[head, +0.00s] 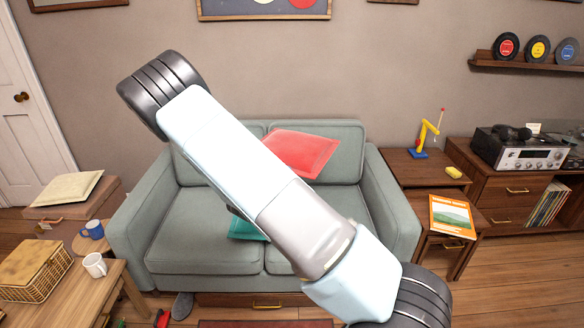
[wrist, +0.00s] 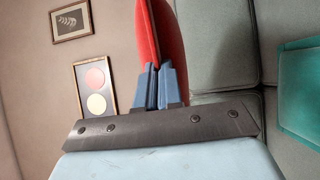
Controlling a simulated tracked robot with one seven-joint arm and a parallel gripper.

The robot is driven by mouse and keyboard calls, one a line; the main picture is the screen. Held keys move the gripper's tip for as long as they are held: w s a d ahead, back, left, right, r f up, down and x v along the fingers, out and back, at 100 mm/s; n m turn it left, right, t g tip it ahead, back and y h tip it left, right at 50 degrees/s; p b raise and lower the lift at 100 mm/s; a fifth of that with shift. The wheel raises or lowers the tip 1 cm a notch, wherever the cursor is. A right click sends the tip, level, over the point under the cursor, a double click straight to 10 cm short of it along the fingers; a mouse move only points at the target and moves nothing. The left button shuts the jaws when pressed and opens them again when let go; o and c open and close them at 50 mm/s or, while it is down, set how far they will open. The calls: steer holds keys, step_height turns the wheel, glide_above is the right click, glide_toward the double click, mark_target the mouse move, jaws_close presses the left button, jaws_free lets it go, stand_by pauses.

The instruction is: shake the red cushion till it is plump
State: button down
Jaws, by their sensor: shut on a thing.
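The red cushion (head: 302,152) shows in the head view in front of the sofa's backrest, tilted, its left part hidden behind my arm. In the wrist view the red cushion (wrist: 165,45) is seen edge-on, rising from between the blue fingers of my gripper (wrist: 159,82). My gripper is shut on the cushion's edge. In the head view my gripper is hidden behind my arm. I cannot tell whether the cushion touches the sofa.
A grey-green sofa (head: 205,244) stands against the wall, with a teal cushion (head: 245,229) on its seat. A side table with a yellow-and-blue lamp-like figure (head: 427,134) stands right. Mugs (head: 94,265) and a wicker basket (head: 36,268) are at left.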

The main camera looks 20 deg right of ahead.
step_height(320, 180, down, 8)
steer(key=shift+r, duration=0.2)
step_height(320, 180, up, 8)
step_height(320, 180, down, 8)
stand_by(2.8)
stand_by(0.3)
